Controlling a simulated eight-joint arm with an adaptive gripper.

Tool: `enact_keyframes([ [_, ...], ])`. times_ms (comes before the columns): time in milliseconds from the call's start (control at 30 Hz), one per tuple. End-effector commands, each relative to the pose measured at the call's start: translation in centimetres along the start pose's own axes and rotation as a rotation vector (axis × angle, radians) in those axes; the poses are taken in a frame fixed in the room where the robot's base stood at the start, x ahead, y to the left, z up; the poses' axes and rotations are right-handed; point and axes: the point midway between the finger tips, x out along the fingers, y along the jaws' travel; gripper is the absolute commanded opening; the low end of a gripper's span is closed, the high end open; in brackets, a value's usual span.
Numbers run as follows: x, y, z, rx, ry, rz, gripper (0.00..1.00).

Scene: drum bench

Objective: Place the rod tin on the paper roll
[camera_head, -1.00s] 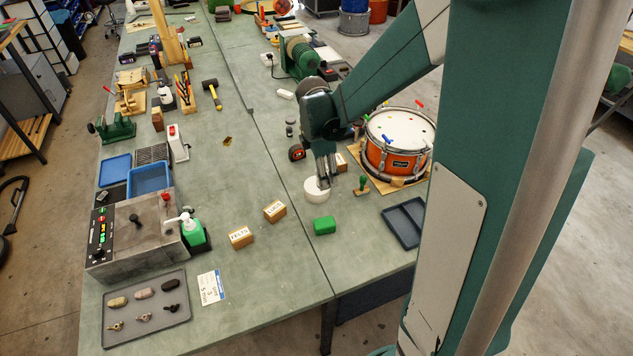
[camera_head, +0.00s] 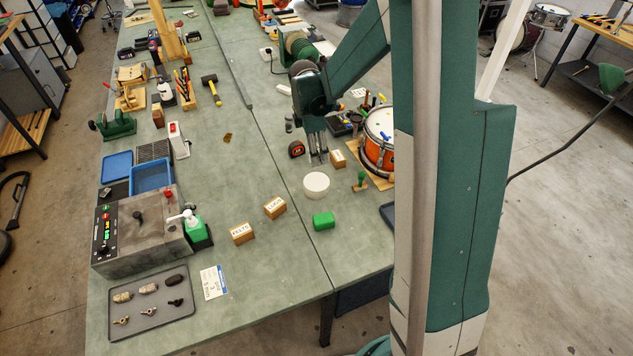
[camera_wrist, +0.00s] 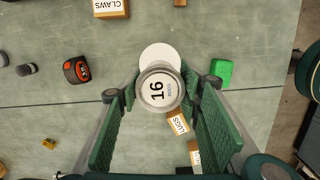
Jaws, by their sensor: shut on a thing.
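The rod tin (camera_wrist: 160,92) is a small round grey tin with a pale lid marked 16. It sits between the green fingers of my gripper (camera_wrist: 160,95) in the wrist view, and the fingers are shut on it. The paper roll (camera_head: 316,184) is a white disc lying on the bench. In the wrist view the paper roll (camera_wrist: 160,56) shows beyond the tin, partly hidden by it. In the head view my gripper (camera_head: 318,157) is just behind the roll and apart from it; the tin is hard to make out there.
A red-and-black tape measure (camera_head: 297,150) and a small box (camera_head: 338,158) flank my gripper. A green block (camera_head: 323,221) lies in front of the roll, a green-handled stamp (camera_head: 360,181) to its right. An orange drum (camera_head: 380,145) stands further right.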

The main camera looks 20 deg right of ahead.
Motion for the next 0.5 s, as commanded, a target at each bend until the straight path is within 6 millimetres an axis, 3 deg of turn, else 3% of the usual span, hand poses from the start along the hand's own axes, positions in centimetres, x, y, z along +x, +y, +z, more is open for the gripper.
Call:
enact_keyframes([
  [267,0.8,0.0,-0.1,0.0,0.0,0.0,0.21],
  [500,3.5,0.0,-0.4,0.0,0.0,0.0,0.21],
])
